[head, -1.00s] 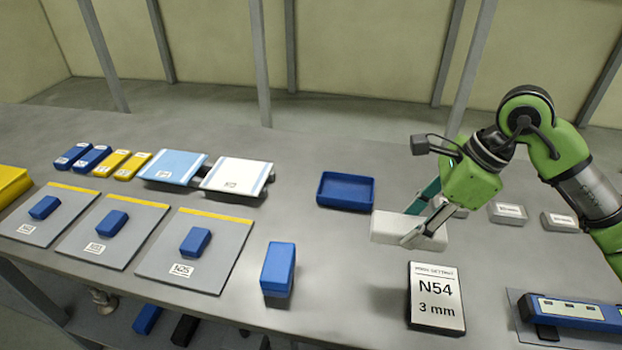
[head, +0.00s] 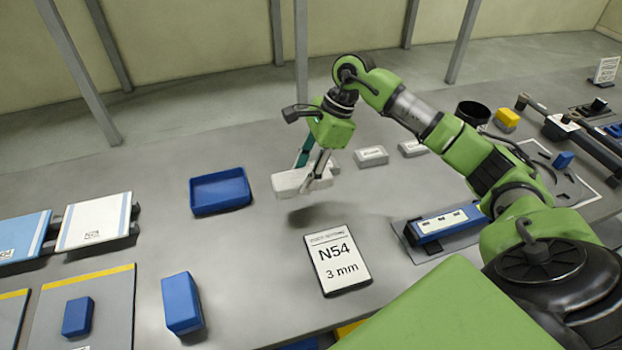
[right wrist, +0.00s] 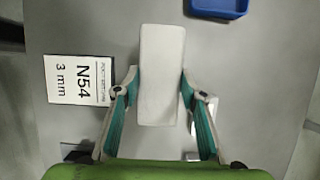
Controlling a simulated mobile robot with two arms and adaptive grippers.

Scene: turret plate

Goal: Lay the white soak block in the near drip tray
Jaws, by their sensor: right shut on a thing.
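The white soak block (head: 300,182) is a long pale block held above the grey table, with a shadow below it. My right gripper (head: 318,176) is shut on it. In the right wrist view the block (right wrist: 161,75) sits lengthwise between the two fingers of the gripper (right wrist: 159,88). An open blue tray (head: 220,192) lies on the table just left of the block in the head view and looks empty. The tray's edge also shows at the top of the right wrist view (right wrist: 218,8). My left gripper is not in view.
An N54 3 mm card (head: 338,262) lies in front of the block. A blue block (head: 182,303) stands at the front left. Two grey labelled blocks (head: 371,156) lie behind right. A blue device (head: 445,224) sits right of the card. The table between tray and card is clear.

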